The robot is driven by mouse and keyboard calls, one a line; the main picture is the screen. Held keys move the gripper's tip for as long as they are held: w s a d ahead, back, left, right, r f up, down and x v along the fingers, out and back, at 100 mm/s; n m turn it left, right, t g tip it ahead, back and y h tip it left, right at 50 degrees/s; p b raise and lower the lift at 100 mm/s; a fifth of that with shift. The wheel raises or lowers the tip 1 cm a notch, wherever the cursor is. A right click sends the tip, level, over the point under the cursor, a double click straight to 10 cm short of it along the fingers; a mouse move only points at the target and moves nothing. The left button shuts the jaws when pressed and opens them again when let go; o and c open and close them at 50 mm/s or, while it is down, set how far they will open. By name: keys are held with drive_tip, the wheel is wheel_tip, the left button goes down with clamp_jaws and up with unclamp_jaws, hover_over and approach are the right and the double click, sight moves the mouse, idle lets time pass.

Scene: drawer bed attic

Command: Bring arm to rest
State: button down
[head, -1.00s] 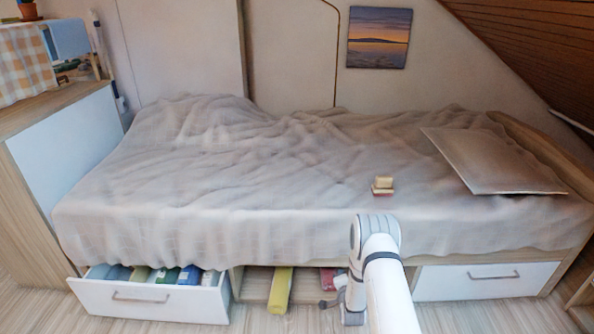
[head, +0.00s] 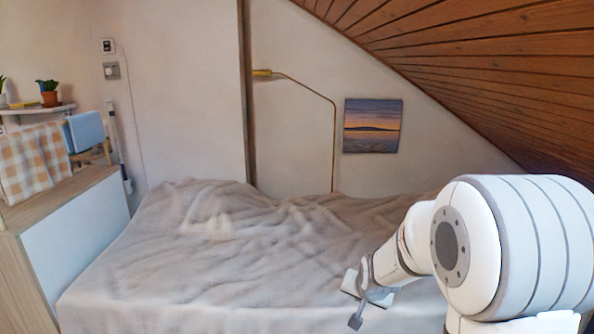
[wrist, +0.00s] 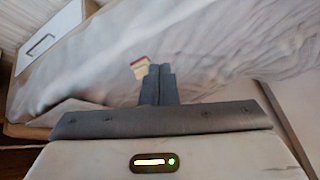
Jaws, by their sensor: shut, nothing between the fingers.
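My gripper (head: 356,322) shows in the head view at the lower middle right, in front of the bed and pointing down. In the wrist view its two dark fingers (wrist: 159,72) are pressed together with nothing between them. My white arm is raised and bent, large at the right of the head view. It hides the right part of the bed.
The bed (head: 200,260) has a rumpled beige cover. A small red-and-cream block (wrist: 138,66) lies on it beyond the fingertips in the wrist view. A white drawer front (wrist: 45,35) is at upper left there. A sloping wooden ceiling (head: 470,80) is above right.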

drive_tip(key=s+r+n+g+p, duration=0.2)
drive_tip(key=s+r+p, duration=0.2)
drive_tip(key=s+r, duration=0.5)
drive_tip(key=s+r+n+g+p, duration=0.2)
drive_tip(key=s+r+p, duration=0.2)
drive_tip(key=s+r, duration=0.5)
drive_tip(key=s, duration=0.8)
drive_tip(key=shift+s+a+n, duration=0.2)
drive_tip(key=shift+a+n, duration=0.15)
drive_tip(key=shift+n, duration=0.05)
